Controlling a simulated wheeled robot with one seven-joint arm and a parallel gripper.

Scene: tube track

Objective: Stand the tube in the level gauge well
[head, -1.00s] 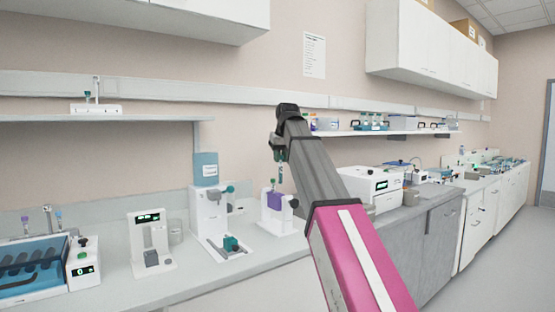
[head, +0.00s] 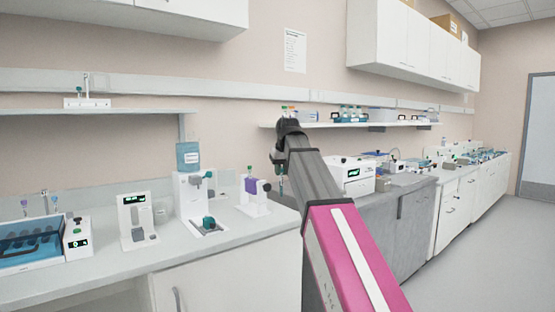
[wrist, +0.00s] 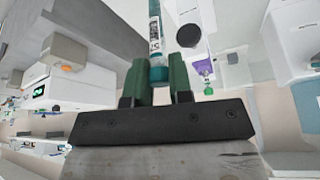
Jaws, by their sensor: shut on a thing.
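My gripper (wrist: 160,85) is shut on a clear tube (wrist: 155,35) by its teal cap end, between the two green fingers. The tube has a printed white label and points away from the fingers; its far end runs out of the wrist view. In the head view my gripper (head: 280,163) hangs in front of the bench, right of the purple-block device, largely hidden by my arm. A white stand with a green display and grey block (head: 134,220) is on the bench at left; it may be the level gauge, but I cannot read a label.
A device with a blue bottle (head: 190,190) and one with a purple block (head: 253,192) stand between that stand and my arm. A blue-lidded unit (head: 30,240) is at far left. A shelf (head: 90,111) runs above. Bare bench lies in front of the devices.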

